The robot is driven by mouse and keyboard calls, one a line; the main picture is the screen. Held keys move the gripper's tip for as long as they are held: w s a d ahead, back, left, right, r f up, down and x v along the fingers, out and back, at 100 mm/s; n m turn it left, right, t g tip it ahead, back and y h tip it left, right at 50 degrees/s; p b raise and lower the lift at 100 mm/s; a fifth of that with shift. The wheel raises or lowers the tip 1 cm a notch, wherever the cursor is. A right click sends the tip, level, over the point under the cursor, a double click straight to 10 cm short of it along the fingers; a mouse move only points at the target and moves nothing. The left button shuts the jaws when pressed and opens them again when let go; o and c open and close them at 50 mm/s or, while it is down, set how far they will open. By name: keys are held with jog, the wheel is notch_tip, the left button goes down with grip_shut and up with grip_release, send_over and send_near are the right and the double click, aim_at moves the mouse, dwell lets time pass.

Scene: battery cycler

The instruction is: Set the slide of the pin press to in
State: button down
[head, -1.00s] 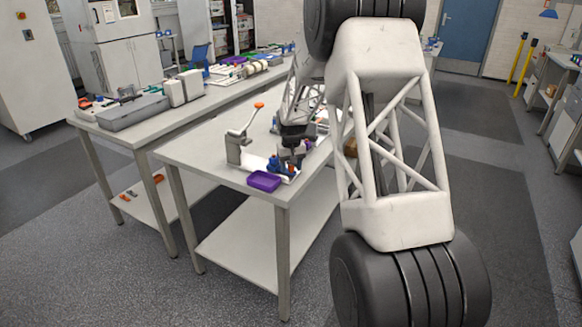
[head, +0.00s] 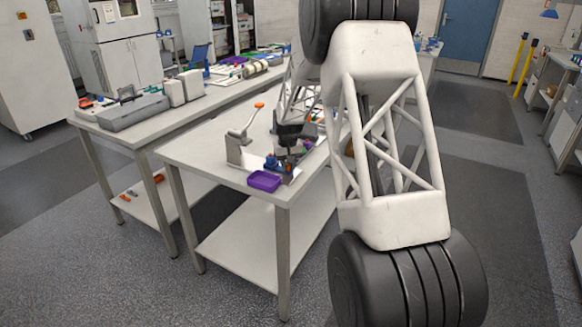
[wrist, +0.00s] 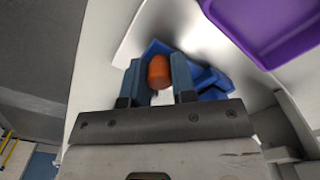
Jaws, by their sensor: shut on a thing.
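The pin press (head: 237,149) stands near the table's front corner, a grey upright with a raised lever ending in an orange knob. Blue parts (head: 271,162) show low beside it, and blue parts (wrist: 205,80) also show in the wrist view. My gripper (head: 287,160) is low over the table at the right of the press. In the wrist view my gripper (wrist: 159,75) is shut on an orange knob (wrist: 159,71) between its two fingers. The slide under the knob is mostly hidden by the fingers, so I cannot tell its position.
A purple tray (head: 264,181) lies at the table's front edge, close to my gripper; it fills the upper right of the wrist view (wrist: 290,45). The table (head: 200,148) is bare left of the press. Small items lie behind my gripper.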

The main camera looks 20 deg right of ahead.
aim_at(271, 154)
jog(key=w+a, duration=0.5)
jog(key=shift+w+a, duration=0.15)
jog(key=c, duration=0.9)
grip_release()
jog(key=shift+c, duration=0.2)
jog(key=shift+r, duration=3.95)
